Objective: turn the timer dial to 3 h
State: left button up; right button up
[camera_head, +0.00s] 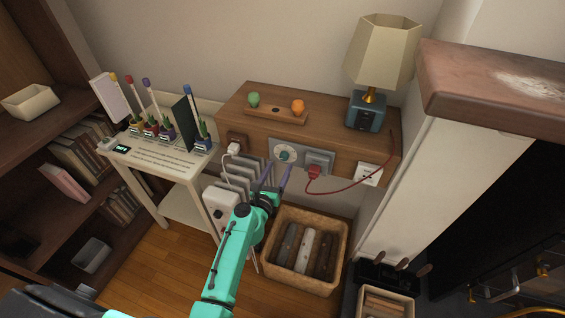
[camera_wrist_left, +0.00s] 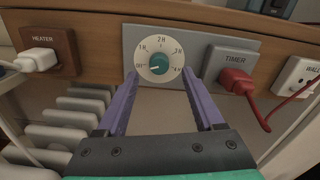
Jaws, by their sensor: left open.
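The timer dial (camera_head: 286,154) is a round white face with a teal knob on a grey plate, on the front of the wooden shelf. In the left wrist view the dial (camera_wrist_left: 158,66) is marked off, 1 H, 2 H, 3 H and 4 H. The white mark on its knob appears to point left, towards off. My left gripper (camera_head: 277,172) is open and empty, its purple fingers reaching up towards the dial. In the wrist view the fingertips (camera_wrist_left: 160,78) lie either side of the dial's lower part; contact cannot be told. My right gripper is not in view.
A timer socket with a red plug (camera_wrist_left: 235,82) sits right of the dial, its red cord running to the wall socket (camera_head: 368,174). A white heater plug (camera_head: 234,148) is to the left. A basket (camera_head: 335,222) and grey radiator fins (camera_wrist_left: 70,130) lie below.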

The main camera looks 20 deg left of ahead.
aim_at(283, 158)
pick_arm(q)
jog(key=shift+w, duration=1.6)
grip_shut()
jog(key=shift+s, duration=0.1)
